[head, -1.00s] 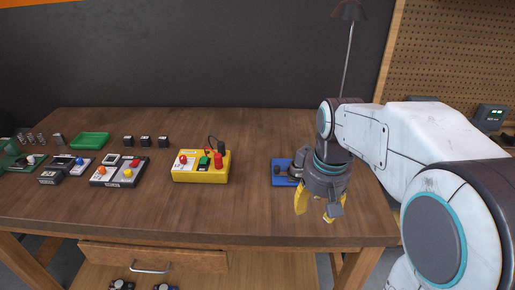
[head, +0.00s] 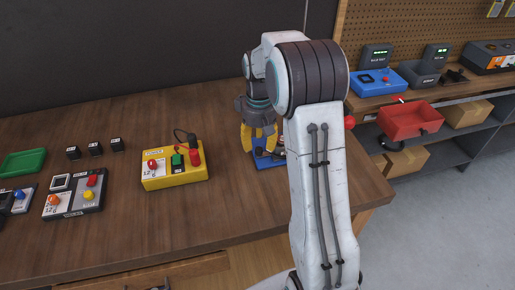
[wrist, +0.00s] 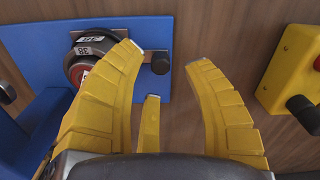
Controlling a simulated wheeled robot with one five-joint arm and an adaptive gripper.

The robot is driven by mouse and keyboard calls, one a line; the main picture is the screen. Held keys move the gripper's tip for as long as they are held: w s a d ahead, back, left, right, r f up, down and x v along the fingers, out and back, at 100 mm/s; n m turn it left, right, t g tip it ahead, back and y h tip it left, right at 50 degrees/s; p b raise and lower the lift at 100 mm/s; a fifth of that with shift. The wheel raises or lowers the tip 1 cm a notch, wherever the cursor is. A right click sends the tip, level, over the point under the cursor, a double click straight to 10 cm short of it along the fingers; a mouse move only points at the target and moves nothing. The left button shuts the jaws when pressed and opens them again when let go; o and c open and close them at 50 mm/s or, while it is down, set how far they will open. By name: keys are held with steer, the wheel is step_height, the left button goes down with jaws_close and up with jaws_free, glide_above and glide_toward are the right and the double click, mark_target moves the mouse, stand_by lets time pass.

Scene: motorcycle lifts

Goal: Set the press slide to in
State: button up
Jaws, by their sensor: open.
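The press is a blue fixture (head: 268,162) near the right end of the workbench, mostly hidden by my arm. In the wrist view its blue plate (wrist: 45,50) holds a round dark part (wrist: 88,62) with white labels, one reading 38. A metal slide bar (wrist: 148,56) runs from that part past the plate edge and carries a black knob (wrist: 160,64). My gripper (head: 258,142) points down at the fixture, open and empty. In the wrist view its yellow fingers (wrist: 165,56) lie either side of the knob; whether they touch it I cannot tell.
A yellow box (head: 174,167) with red and green plugs stands beside the fixture. A dark switch panel (head: 74,196), black blocks (head: 95,149) and a green tray (head: 22,162) lie further left. A shelf with a red bin (head: 408,120) is at the right.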

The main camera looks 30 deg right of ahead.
mark_target(259, 148)
steer(key=shift+f, duration=1.7)
jaws_close()
